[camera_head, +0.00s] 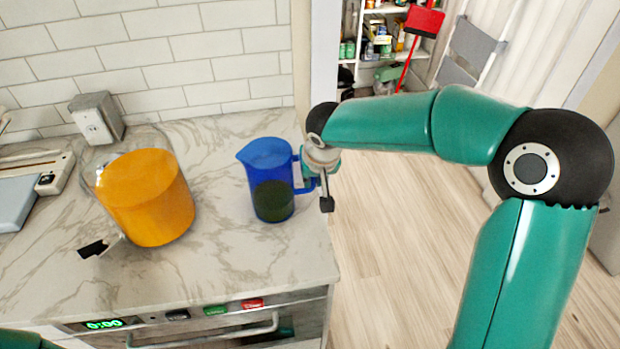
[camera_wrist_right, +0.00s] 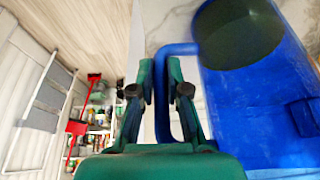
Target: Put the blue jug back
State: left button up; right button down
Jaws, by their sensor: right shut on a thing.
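The blue jug (camera_head: 268,180) stands upright near the right end of the marble counter, with dark contents in its lower part. Its handle faces right. My right gripper (camera_head: 314,182) is at that handle and shut on it. In the right wrist view the blue jug (camera_wrist_right: 262,110) fills the right side, and its handle (camera_wrist_right: 168,90) lies between the fingers of my right gripper (camera_wrist_right: 170,92). The jug's base appears to be on or very close to the counter; I cannot tell which. My left gripper does not show; only a bit of green is at the lower left edge.
A large clear container with orange contents (camera_head: 150,198) stands left of the jug on the marble counter (camera_head: 220,262). A wall socket box (camera_head: 97,118) is behind it. An oven (camera_head: 215,325) is below the front edge. Stocked shelves (camera_head: 385,45) and a red broom (camera_head: 424,21) are beyond.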

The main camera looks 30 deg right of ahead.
jog(key=c, duration=1.2)
grip_release()
jog(key=shift+o, duration=0.2)
jog(key=v, duration=1.2)
jog(key=shift+s, duration=0.1)
